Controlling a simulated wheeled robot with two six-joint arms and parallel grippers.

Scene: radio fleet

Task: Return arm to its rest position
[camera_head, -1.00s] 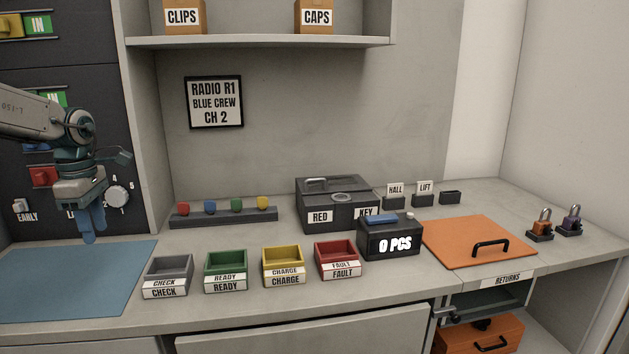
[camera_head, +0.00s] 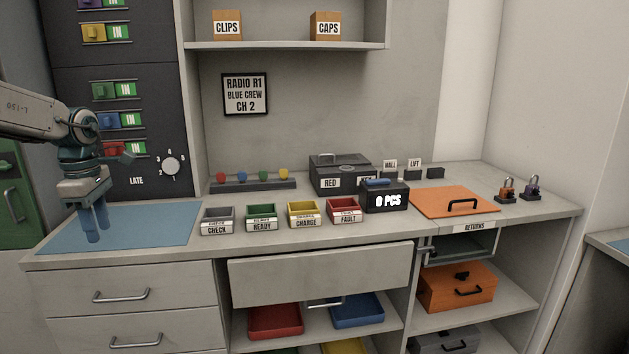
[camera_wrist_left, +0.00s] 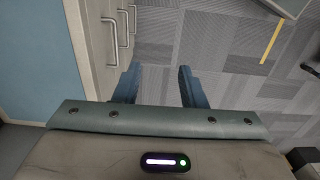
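My left arm comes in from the left in the head view. Its gripper (camera_head: 92,226) points down, with the blue mat (camera_head: 150,222) behind it in the picture. In the left wrist view the two blue fingers of this gripper (camera_wrist_left: 159,86) stand apart with nothing between them. Below them is the grey floor (camera_wrist_left: 190,62), with drawer handles (camera_wrist_left: 120,30) to the left, so the gripper hangs out in front of the counter. My right arm and its gripper are not in view.
A dark rack with a dial (camera_head: 170,166) stands behind my arm. A drawer front (camera_head: 320,278) juts below the counter.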

